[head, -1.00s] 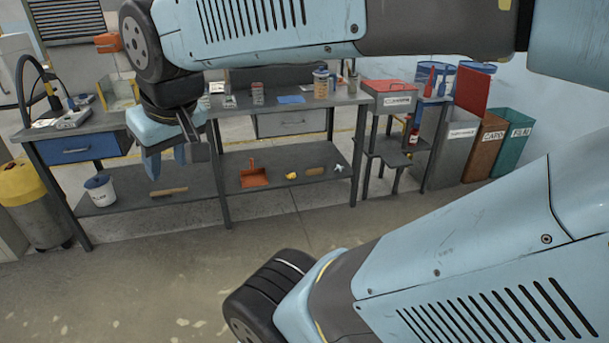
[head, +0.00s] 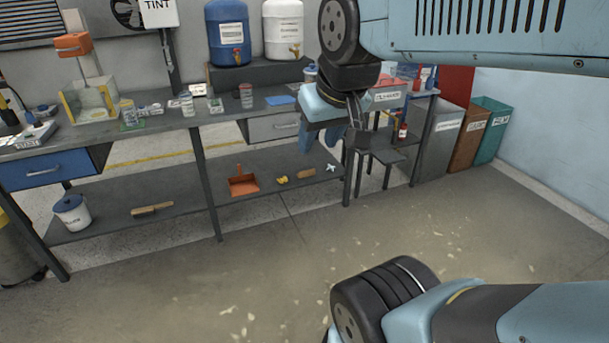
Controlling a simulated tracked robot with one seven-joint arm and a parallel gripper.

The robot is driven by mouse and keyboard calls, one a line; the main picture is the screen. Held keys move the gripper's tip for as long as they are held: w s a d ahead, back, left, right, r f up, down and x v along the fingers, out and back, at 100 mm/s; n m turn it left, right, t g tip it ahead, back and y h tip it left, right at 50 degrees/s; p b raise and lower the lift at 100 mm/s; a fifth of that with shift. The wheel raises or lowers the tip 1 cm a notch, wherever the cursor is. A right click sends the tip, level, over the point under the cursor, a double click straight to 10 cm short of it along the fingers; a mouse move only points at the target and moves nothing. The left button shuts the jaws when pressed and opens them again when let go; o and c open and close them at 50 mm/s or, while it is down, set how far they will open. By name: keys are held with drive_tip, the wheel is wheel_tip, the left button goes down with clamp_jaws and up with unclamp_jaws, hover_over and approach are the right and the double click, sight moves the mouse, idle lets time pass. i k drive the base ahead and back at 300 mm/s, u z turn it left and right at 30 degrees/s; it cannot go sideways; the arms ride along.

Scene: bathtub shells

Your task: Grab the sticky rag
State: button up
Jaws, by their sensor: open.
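A flat blue piece (head: 281,100), which looks like a cloth and may be the sticky rag, lies on the bench top right of the middle. It is too small to be sure. My gripper (head: 334,140) is open, pointing down, with nothing seen between its fingers. In the picture it shows to the right of the blue piece, over the bench's right end. It is apart from the blue piece; the depth between them is hard to judge.
The grey bench (head: 160,131) holds several jars and a clear box (head: 92,98). Blue (head: 228,33) and white (head: 283,30) drums stand behind. A dustpan (head: 242,181) and brush (head: 152,209) lie on the lower shelf. Bins (head: 490,130) stand right. The floor in front is clear.

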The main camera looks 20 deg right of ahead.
sight(283, 179)
drive_tip(key=z, duration=1.05)
drive_tip(key=i, duration=1.1)
drive_tip(key=u, duration=0.5)
drive_tip(key=i, duration=1)
drive_tip(key=z, duration=0.05)
